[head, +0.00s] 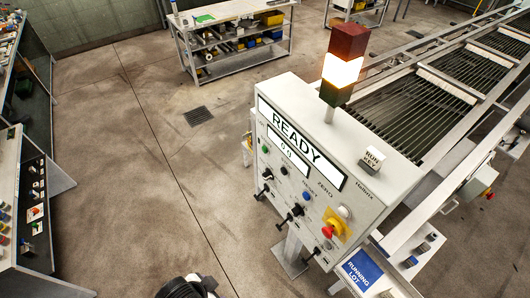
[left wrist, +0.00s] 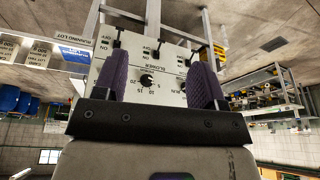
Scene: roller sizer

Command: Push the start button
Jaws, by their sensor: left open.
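The control panel (head: 277,185) stands in the middle of the head view, with a lit display (head: 300,143) reading READY. A small green button (head: 265,149) is at its left edge; I cannot read its label, so I cannot tell if it is the start button. My left gripper (left wrist: 160,65) shows in the left wrist view, its two purple fingers wide apart with nothing between them. Behind the fingers is a panel face (left wrist: 145,70) with a BLOWER dial and toggle switches. No green button is clear there. My right gripper is in neither view.
A red emergency knob (head: 328,232) on a yellow plate, a white button (head: 344,211) and a blue button (head: 306,196) are on the panel, with levers below. A signal tower (head: 343,70) glows on top. The roller bed (head: 420,105) lies behind.

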